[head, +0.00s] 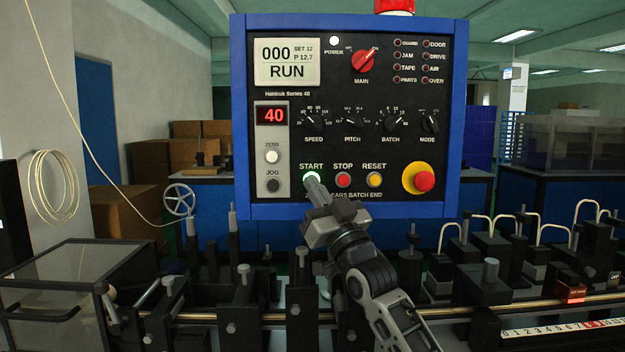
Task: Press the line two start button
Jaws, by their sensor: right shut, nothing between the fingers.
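A black control panel (370,90) in a blue frame stands ahead of me. Its START button (311,176) shows a pale lit ring at the lower left of the panel face. My right gripper (313,183) is shut and empty, with its tips at the START button, covering part of it. I cannot tell whether the tips touch it. The panel display (287,62) reads 000 and RUN. My left gripper is not in view.
The red STOP button (343,180), yellow RESET button (375,180) and red emergency knob (423,181) sit right of START. A machine bed with black clamps (244,305) and a metal rod crosses the foreground.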

